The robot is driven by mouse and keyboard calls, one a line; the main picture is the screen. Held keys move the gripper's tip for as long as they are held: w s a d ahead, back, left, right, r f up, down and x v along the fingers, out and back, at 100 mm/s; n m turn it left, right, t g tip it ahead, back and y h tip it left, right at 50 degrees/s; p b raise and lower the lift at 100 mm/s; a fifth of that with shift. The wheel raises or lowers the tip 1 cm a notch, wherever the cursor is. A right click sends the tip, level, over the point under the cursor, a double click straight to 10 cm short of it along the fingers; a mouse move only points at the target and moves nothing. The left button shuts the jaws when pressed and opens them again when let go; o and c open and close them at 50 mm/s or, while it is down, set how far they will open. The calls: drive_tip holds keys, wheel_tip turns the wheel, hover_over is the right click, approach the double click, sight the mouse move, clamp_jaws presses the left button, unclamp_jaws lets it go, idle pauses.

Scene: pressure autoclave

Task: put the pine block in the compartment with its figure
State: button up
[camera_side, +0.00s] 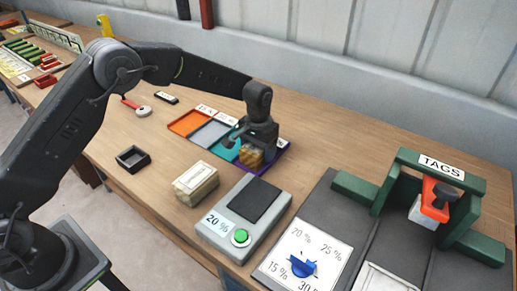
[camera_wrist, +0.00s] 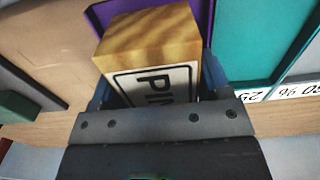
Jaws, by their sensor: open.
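The pine block (camera_side: 251,157) is a yellow-brown wooden block with a white label that begins "PIN" in the wrist view (camera_wrist: 148,38). It is at the purple compartment (camera_side: 276,167), the nearest in a row of coloured ones. Purple walls show behind and beside it in the wrist view (camera_wrist: 206,20). My gripper (camera_side: 259,144) is open, with its jaws on either side of the block. Whether the block rests on the compartment floor is hard to tell. A grey device (camera_side: 228,224) with a green button shows "20 %". The purple compartment's own figure is hidden in the side view.
Teal (camera_side: 229,147), grey-blue (camera_side: 209,133) and orange (camera_side: 189,122) compartments continue to the left, with figure cards behind. A pale block (camera_side: 195,181) and a black tray (camera_side: 132,158) stand in front. A dial panel (camera_side: 302,258) and green TAGS press (camera_side: 435,165) are at right.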

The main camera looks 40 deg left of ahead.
wheel_tip(320, 180, up, 12)
drive_tip(key=shift+r, duration=0.25)
drive_tip(key=s+a+r+t, duration=0.2)
drive_tip(key=s+a+r, duration=0.3)
drive_tip(key=s+r, duration=0.75)
drive_tip(key=s+a+f+t, duration=0.1)
drive_tip(key=s, duration=0.9)
drive_tip(key=s+a+f+t, duration=0.1)
drive_tip(key=s+a+t, duration=0.1)
drive_tip(key=s, duration=0.8)
drive_tip(key=shift+s+a+f+t, duration=0.2)
drive_tip(key=shift+s+f+t, duration=0.1)
drive_tip(key=shift+s, duration=0.05)
